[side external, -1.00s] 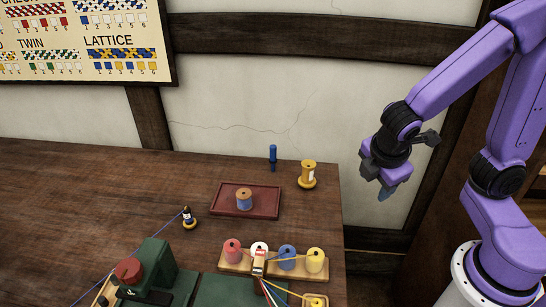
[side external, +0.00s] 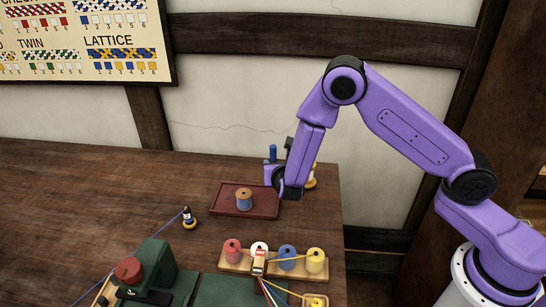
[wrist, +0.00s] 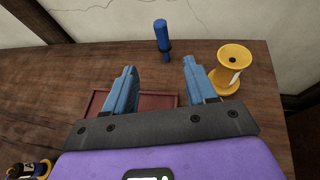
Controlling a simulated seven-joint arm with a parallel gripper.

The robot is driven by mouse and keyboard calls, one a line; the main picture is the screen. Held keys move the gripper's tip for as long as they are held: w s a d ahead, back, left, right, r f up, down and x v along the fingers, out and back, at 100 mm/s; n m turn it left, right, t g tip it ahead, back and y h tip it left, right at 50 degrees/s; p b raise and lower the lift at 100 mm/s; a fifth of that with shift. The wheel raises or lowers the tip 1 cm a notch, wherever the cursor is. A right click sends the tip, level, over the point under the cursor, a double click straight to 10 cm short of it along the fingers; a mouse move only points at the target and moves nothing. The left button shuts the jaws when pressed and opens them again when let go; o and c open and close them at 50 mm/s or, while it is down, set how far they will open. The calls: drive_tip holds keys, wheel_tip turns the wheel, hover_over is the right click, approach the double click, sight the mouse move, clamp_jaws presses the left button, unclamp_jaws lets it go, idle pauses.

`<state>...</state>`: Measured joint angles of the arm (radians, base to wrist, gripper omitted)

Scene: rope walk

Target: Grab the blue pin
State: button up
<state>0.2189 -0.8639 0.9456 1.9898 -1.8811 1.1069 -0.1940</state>
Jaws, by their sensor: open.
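The blue pin (side external: 273,152) stands upright near the back edge of the table, its lower part hidden behind my gripper in the side view. In the wrist view the blue pin (wrist: 162,35) stands beyond my fingertips, between their lines and nearer the right finger. My gripper (wrist: 160,70) is open, with nothing between its two blue fingers. In the side view my gripper (side external: 270,172) is low near the pin, above the back right of the table; I cannot tell whether it touches anything.
A yellow spool (wrist: 233,65) stands just right of my right finger. A rack of several coloured spools (side external: 273,263) is nearer the camera. The wall is close behind.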

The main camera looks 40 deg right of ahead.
sight(272, 152)
drive_tip(key=x, duration=1.1)
drive_tip(key=shift+d, duration=0.1)
drive_tip(key=shift+d+x, duration=0.25)
drive_tip(key=shift+x, duration=2.75)
drive_tip(key=shift+r, duration=0.15)
drive_tip(key=c, duration=1)
